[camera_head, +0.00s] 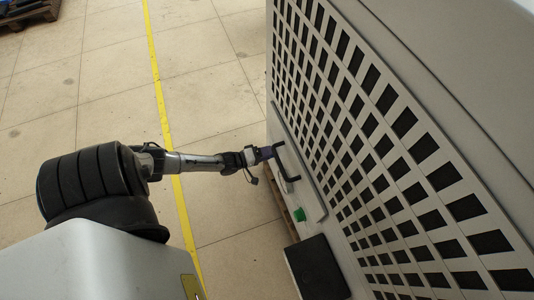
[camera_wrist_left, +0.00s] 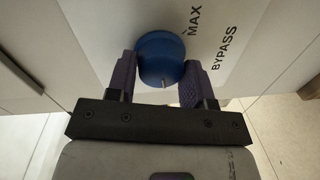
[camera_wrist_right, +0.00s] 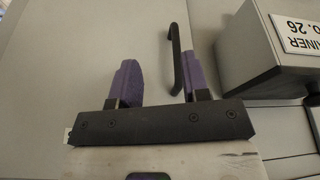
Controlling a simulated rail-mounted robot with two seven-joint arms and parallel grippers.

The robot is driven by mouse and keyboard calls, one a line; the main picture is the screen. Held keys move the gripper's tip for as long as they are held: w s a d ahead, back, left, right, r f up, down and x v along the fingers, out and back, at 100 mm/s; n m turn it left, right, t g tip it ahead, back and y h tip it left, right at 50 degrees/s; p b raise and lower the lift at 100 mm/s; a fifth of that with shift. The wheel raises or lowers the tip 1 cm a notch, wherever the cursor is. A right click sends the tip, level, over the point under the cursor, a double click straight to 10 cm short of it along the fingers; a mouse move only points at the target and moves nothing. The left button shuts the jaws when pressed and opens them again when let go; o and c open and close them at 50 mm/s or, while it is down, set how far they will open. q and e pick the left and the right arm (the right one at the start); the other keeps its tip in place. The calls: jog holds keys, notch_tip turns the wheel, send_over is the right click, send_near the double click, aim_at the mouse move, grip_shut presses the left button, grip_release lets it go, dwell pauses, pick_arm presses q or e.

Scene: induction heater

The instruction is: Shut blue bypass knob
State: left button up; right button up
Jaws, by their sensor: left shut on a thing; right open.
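The blue bypass knob (camera_wrist_left: 160,55) is in the left wrist view, on a pale panel with the printed words MAX and BYPASS to its right. A small metal pin shows at the knob's lower edge. My left gripper (camera_wrist_left: 160,72) is shut on the knob, one purple finger on each side. In the head view this gripper (camera_head: 270,151) reaches the side of the grey machine, and the knob cannot be made out there. My right gripper (camera_wrist_right: 160,82) is open, seen only in its wrist view. A black bar handle (camera_wrist_right: 175,40) shows near its right finger; contact cannot be told.
In the head view the machine has a grille (camera_head: 370,125), a black handle (camera_head: 287,165), a green knob (camera_head: 299,214) and a dark flat box (camera_head: 316,268). A labelled grey box (camera_wrist_right: 270,55) stands right of my right gripper.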

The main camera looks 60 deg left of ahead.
pick_arm(q)
jog(key=shift+f+n+h+b, duration=0.1)
jog(key=shift+n+h+b, duration=0.2)
jog(key=shift+n+b, duration=2)
jog(key=n+p, duration=0.2)
jog(key=shift+n, duration=0.4)
jog(key=o, duration=0.9)
